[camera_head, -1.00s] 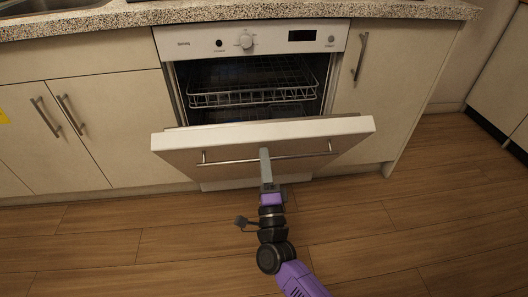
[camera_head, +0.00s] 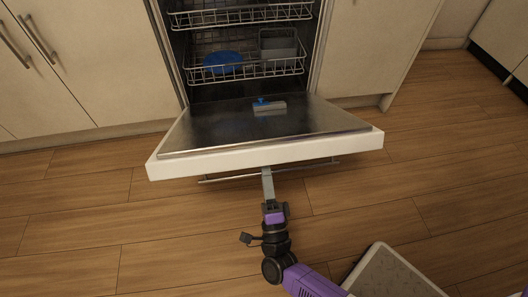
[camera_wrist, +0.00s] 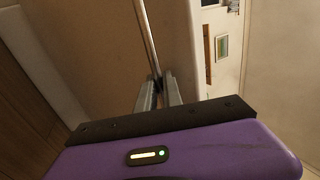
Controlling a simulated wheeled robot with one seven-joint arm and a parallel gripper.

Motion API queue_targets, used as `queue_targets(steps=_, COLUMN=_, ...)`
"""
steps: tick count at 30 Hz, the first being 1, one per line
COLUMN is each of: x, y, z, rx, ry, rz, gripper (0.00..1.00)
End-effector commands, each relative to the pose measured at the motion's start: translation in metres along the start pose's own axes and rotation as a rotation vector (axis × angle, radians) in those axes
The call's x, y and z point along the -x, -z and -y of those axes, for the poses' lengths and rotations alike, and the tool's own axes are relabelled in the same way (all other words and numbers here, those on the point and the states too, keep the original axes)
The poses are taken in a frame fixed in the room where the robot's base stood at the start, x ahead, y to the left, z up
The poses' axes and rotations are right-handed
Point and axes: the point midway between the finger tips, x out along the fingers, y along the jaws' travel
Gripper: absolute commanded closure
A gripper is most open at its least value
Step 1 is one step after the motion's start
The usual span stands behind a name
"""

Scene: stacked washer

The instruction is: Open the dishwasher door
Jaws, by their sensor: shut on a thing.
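The dishwasher door (camera_head: 262,140) is swung far down, close to level, with its metal inner face up and its white top edge toward me. A bar handle (camera_head: 222,179) runs along its outer face, partly hidden below the edge. My gripper (camera_head: 267,172) is at the middle of the door's front edge, shut on the handle. In the wrist view the handle (camera_wrist: 148,35) passes between the two fingers of my gripper (camera_wrist: 158,88). The dishwasher's inside shows two wire racks; the lower rack (camera_head: 250,70) holds a blue dish and a grey basket.
A small grey item with a blue part (camera_head: 269,107) lies on the door's inner face.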

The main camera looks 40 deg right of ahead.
Motion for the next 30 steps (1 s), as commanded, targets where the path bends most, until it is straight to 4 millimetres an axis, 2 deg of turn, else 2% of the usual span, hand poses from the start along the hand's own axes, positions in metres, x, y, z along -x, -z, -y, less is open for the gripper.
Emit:
queue_targets(steps=1, x=0.009, y=-0.001, z=-0.011, rx=0.001, ry=-0.009, rz=0.004, gripper=1.0)
queue_targets(steps=12, x=0.051, y=-0.001, z=-0.051, rx=0.002, ry=-0.007, rz=0.002, gripper=1.0)
queue_targets(steps=21, x=0.068, y=-0.001, z=-0.07, rx=0.001, ry=-0.005, rz=0.0, gripper=1.0)
queue_targets(steps=30, x=0.072, y=0.0, z=-0.076, rx=0.0, ry=-0.005, rz=-0.003, gripper=1.0)
